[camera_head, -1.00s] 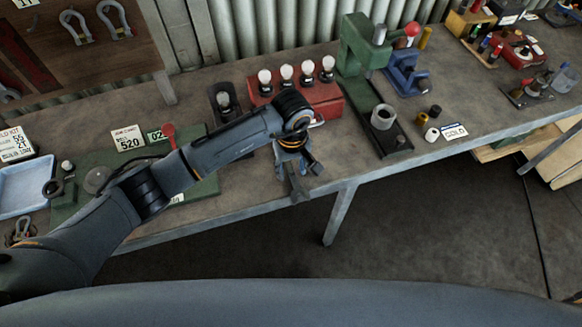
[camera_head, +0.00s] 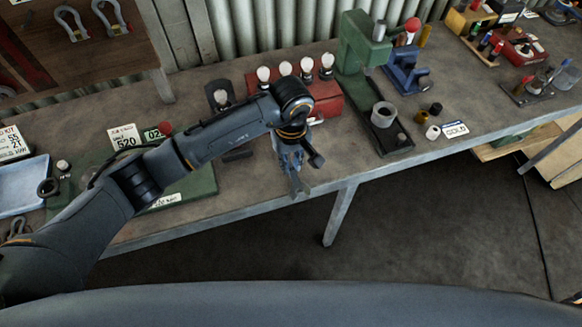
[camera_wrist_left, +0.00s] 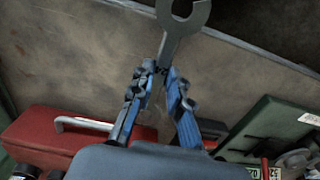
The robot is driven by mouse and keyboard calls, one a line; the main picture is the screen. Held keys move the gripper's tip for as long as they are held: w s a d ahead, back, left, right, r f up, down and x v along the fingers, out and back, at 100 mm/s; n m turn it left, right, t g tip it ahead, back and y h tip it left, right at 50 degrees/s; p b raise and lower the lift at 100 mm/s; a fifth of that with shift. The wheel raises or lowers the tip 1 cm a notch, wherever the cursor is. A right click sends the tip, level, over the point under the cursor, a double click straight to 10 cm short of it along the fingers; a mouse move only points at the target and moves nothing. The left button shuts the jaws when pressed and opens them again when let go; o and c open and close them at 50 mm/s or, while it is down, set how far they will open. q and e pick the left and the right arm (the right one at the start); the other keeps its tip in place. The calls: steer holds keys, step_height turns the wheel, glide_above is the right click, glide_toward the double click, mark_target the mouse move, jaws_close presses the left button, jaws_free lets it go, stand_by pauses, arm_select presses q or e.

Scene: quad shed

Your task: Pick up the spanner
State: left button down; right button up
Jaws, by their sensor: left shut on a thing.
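The spanner (camera_wrist_left: 181,30) is grey metal. Its open-jaw end points away from my left gripper (camera_wrist_left: 160,78) in the left wrist view. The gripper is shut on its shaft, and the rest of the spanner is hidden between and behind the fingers. In the head view, my left gripper (camera_head: 289,158) points down near the front edge of the bench. The spanner (camera_head: 299,186) sticks out below its fingers, small and partly hidden. I cannot tell how far it is above the bench top. My right gripper is not in view.
A red box (camera_head: 322,97) with several white-topped knobs stands behind the gripper. A green press (camera_head: 358,48) stands to the right, and a green board (camera_head: 200,184) lies to the left. The bench (camera_head: 338,160) is bare around the gripper.

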arm_select(q)
steer(key=s+a+r+b, duration=0.6)
steer(key=s+a+r, duration=0.3)
steer(key=s+r, duration=0.1)
steer(key=shift+s+a+r, duration=0.2)
steer(key=shift+r, duration=0.25)
step_height(320, 180, up, 4)
steer(key=shift+p, duration=0.75)
